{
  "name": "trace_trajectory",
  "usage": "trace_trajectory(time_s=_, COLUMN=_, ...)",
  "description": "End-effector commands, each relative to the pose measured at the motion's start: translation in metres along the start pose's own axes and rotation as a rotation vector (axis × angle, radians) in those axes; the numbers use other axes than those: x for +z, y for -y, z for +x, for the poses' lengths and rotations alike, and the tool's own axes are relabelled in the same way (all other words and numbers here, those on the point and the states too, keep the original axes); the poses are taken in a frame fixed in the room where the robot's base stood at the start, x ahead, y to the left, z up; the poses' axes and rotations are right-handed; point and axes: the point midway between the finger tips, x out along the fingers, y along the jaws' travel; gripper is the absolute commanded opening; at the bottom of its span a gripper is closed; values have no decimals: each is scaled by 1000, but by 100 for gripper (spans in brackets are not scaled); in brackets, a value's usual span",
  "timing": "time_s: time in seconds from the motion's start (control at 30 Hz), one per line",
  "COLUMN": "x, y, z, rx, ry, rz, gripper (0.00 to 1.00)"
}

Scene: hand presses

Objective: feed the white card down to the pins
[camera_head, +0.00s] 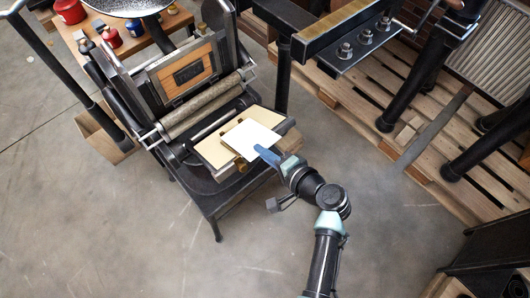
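The white card (252,138) shows as a bright flat sheet over the cream feed board (213,152) of the hand press. Its near right corner lies at the blue fingertips of my gripper (268,156). The fingers look close together at the card's edge, but whether they are closed on it is too small to tell. I cannot tell whether the card touches the board or is held just above it. Small brass-coloured parts (241,166) show at the board's lower edge; I cannot make out which are the pins.
The press's roller (203,105) and wooden type bed (187,73) stand behind the board. A wooden shelf with red and blue ink tins (111,36) is at upper left. A larger press on a pallet (372,95) fills the upper right. The floor below is clear.

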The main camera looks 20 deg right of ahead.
Motion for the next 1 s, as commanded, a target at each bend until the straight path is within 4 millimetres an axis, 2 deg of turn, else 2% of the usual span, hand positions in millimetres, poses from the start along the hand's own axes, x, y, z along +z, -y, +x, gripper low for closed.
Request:
trace_trajectory(time_s=0.07, x=6, y=-6, z=3, rx=14, ry=12, rz=2, gripper=0)
trace_trajectory(time_s=0.3, x=6, y=-6, z=3, rx=12, ry=12, rz=2, gripper=37)
trace_trajectory(time_s=1.0, x=3, y=-2, z=1, rx=6, ry=6, rz=1, gripper=38)
